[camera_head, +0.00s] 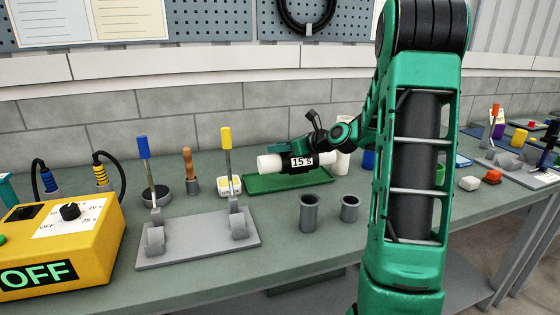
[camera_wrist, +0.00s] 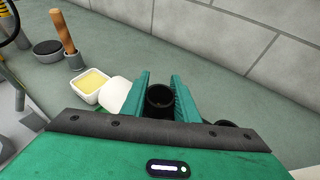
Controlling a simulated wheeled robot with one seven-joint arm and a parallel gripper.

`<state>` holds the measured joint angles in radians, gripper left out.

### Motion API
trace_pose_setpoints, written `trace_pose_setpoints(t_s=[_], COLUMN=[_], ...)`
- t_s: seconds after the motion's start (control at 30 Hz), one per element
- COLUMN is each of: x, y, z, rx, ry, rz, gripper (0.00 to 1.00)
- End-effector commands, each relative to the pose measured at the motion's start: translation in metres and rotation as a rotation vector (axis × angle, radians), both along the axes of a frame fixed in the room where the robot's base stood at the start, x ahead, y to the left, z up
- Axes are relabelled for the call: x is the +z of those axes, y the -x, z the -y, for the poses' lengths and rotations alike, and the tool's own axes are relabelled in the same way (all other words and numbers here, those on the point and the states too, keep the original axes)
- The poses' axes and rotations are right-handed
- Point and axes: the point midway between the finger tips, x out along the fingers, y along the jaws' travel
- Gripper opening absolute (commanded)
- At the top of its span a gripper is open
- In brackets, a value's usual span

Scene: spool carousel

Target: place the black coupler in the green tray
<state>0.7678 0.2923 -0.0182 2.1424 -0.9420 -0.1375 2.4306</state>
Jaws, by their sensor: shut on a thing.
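In the head view my gripper (camera_head: 281,148) is above the back part of the green tray (camera_head: 290,182). I cannot tell any contact between coupler and tray.
A white tub with yellow contents (camera_head: 229,185) stands just left of the tray. Two grey cups (camera_head: 309,213) stand in front of it. A fixture with blue and yellow levers (camera_head: 197,240) and a yellow OFF box (camera_head: 62,250) are further left. A block wall is behind.

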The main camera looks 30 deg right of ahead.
Motion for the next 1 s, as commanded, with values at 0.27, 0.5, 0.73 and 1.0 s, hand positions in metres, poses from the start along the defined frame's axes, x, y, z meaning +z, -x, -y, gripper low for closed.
trace_pose_setpoints(t_s=[0.27,0.5,0.73,1.0], x=[-0.013,-0.041,-0.044,-0.043], y=[0.002,0.001,0.002,0.002], z=[0.005,0.005,0.004,0.004], rx=[0.002,0.002,0.002,0.002], ry=[-0.001,-0.001,-0.001,0.0], rz=[0.0,0.002,0.001,0.0], gripper=[0.0,0.0,0.3,0.46])
